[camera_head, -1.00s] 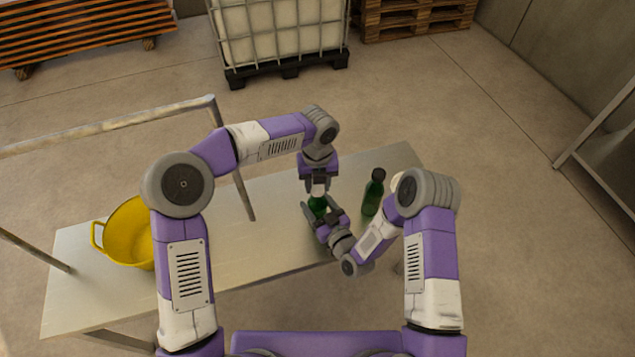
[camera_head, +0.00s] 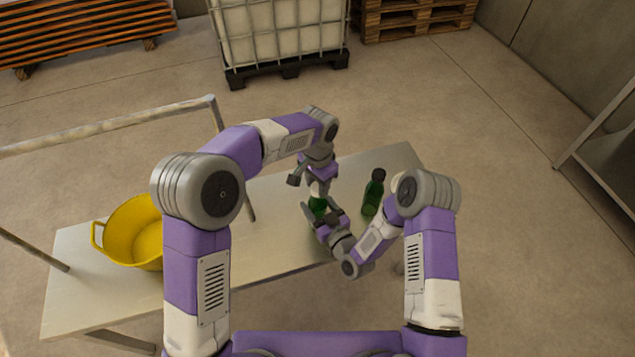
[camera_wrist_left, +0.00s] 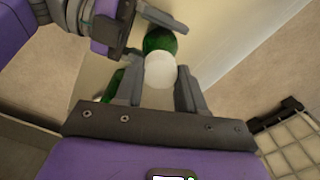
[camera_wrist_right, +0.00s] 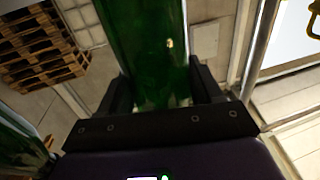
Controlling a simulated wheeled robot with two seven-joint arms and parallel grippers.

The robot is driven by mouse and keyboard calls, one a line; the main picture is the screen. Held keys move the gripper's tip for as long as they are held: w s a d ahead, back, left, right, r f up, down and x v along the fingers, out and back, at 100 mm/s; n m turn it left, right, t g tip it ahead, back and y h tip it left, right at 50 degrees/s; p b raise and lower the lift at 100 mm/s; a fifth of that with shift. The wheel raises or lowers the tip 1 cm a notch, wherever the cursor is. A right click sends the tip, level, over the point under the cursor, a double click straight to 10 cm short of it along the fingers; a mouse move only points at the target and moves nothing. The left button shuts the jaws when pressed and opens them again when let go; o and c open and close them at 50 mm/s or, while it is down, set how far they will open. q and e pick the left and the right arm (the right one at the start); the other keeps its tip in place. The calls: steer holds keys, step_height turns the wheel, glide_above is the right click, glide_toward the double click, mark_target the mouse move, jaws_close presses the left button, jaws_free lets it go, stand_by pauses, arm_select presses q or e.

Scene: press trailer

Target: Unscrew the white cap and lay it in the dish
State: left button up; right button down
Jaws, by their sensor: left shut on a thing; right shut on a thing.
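A green bottle (camera_head: 317,204) stands at the middle of the table, held by my right gripper (camera_head: 322,217). Its green body fills the space between the fingers in the right wrist view (camera_wrist_right: 150,45). The white cap (camera_wrist_left: 159,70) sits on top of this bottle, between the fingers of my left gripper (camera_wrist_left: 158,84), which is shut on it from above. The cap and bottle look in line; I cannot tell how far the cap is turned. A pale round thing (camera_head: 396,181), perhaps the dish, is mostly hidden behind my right arm.
Another green bottle with a dark cap (camera_head: 374,192) stands to the right of the held one. A yellow tub (camera_head: 118,238) with handles is at the table's left end. The table (camera_head: 270,236) is bare between the tub and the held bottle.

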arm_select(q)
steer(key=n, duration=0.6)
steer(key=shift+n, duration=0.4)
steer(key=n, duration=1)
steer(key=shift+n, duration=0.3)
steer(key=n, duration=0.4)
steer(key=shift+r+n, duration=0.1)
steer(key=shift+n, duration=0.3)
steer(key=shift+r, duration=0.15)
steer(key=shift+r, duration=0.95)
